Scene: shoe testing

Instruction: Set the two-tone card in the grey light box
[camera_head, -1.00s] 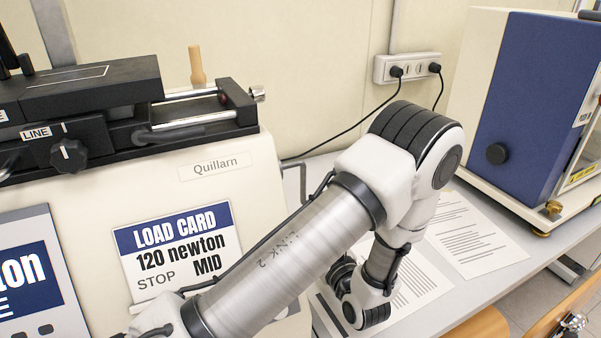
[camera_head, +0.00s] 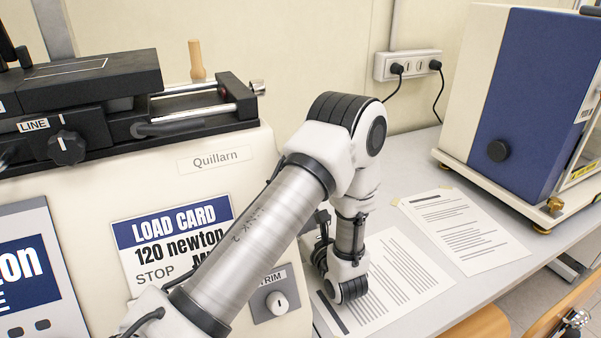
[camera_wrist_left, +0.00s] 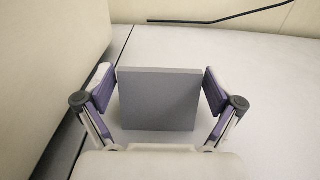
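My left gripper (camera_wrist_left: 159,92) shows in the left wrist view, its two purple-padded fingers set wide apart. A plain grey square piece (camera_wrist_left: 158,100) stands upright between them, its side edges right beside the pads. I cannot tell whether the pads press on it. Only one grey tone shows on its face, so I cannot tell whether it is the two-tone card or part of something else. In the head view my left arm bends down beside the cream machine, and its fingers are hidden. No grey light box can be made out. My right gripper is not in view.
The cream Quillarn machine (camera_head: 228,185) with a load card (camera_head: 178,240) fills the left. Printed sheets (camera_head: 392,275) (camera_head: 463,230) lie on the grey table. A blue and cream cabinet (camera_head: 520,100) stands at the right. A socket strip (camera_head: 408,65) with cables is on the wall.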

